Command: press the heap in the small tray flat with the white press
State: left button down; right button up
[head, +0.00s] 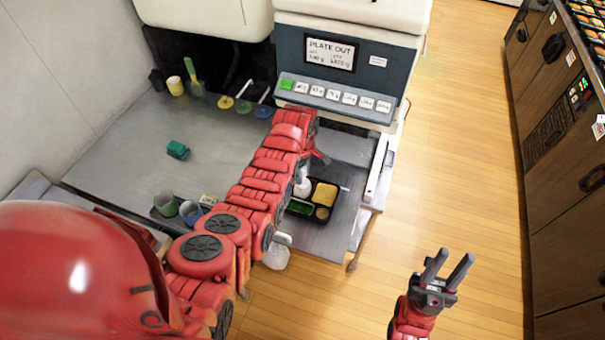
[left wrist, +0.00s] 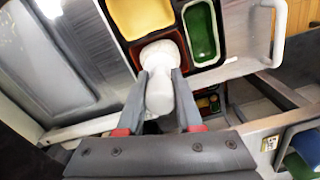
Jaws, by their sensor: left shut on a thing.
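The white press (left wrist: 160,95) is upright between the fingers of my left gripper (left wrist: 158,76), which is shut on its handle. Its wide white foot is over or in a compartment of the small black tray (left wrist: 223,40); I cannot tell whether it touches the food. The heap under the foot is hidden. In the head view the press (head: 302,188) shows beside my red left arm, at the left part of the tray (head: 336,205). A yellow filling and a green compartment adjoin it. My right gripper (head: 455,256) is open and empty, over the floor at the right.
A teal block (head: 177,150) lies on the grey counter (head: 120,140). Green and blue cups (head: 165,204) stand near its front edge. The plate-out machine (head: 335,60) with a row of buttons stands behind. Dark cabinets (head: 560,130) line the right; the wooden floor between is clear.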

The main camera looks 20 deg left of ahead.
pick_arm(q)
jog(key=shift+f+b, duration=0.7)
jog(key=shift+b, duration=0.6)
dwell(4.0)
notch_tip(320, 180, up, 2)
jog(key=shift+p, duration=0.5)
jog(key=shift+r+p, duration=0.3)
jog(key=shift+r, duration=0.4)
notch_tip(320, 180, up, 2)
jog(key=shift+r+p, duration=0.1)
jog(key=shift+p, duration=0.25)
jog(key=shift+r, duration=1.2)
